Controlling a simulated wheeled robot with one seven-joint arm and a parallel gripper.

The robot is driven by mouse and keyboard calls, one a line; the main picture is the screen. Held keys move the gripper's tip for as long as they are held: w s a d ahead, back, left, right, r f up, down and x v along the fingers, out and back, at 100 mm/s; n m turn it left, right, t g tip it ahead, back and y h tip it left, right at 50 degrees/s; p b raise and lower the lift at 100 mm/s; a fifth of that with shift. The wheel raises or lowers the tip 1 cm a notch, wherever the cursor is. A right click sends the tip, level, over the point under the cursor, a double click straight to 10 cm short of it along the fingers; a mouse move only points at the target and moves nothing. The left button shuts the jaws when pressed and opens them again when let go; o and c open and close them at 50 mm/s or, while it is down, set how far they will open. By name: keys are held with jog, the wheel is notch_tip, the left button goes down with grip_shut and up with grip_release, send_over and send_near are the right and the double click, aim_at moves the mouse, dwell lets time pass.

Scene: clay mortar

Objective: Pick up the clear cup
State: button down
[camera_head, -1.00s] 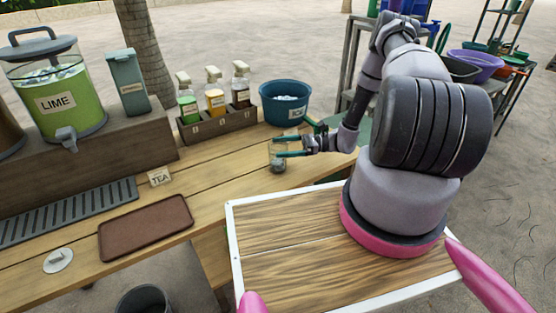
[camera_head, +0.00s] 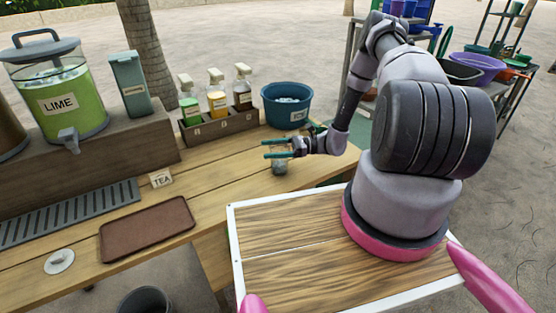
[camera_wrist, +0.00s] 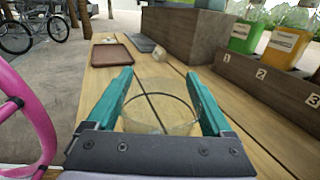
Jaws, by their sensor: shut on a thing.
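The clear cup (camera_head: 280,167) is near the right end of the wooden counter, with something greyish in its lower part. My gripper (camera_head: 267,149) is at the cup's upper part, its teal fingers on either side. In the wrist view the cup's round rim (camera_wrist: 160,130) shows between the two fingers (camera_wrist: 162,80), and my gripper is shut on it. The cup looks upright. I cannot tell whether its base touches the counter.
A blue ice tub (camera_head: 286,104) and a numbered rack (camera_head: 220,127) of syrup bottles stand behind the cup. A TEA card (camera_head: 161,178), a brown tray (camera_head: 147,228) and a lime dispenser (camera_head: 58,100) are to the left.

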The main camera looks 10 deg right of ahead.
notch_tip(320, 180, up, 11)
jog(key=w+r+m+t+h, duration=0.5)
jog(key=w+r+m+t, duration=0.15)
jog(key=w+t, duration=0.3)
jog(key=w+d+f+m+t+h, duration=0.1)
jog(key=w+d+m+t+h, duration=0.1)
jog(key=d+m+t+h, duration=0.7)
jog(key=s+d+r+m+g+h, duration=0.1)
jog(key=s+d+r+g+h, duration=0.1)
jog(key=s+h, duration=0.2)
jog(key=shift+s+d+r, duration=0.2)
jog(key=shift+s+d, duration=0.15)
jog(key=shift+s, duration=0.15)
jog(key=shift+d+m, duration=0.1)
jog(key=shift+m, duration=0.15)
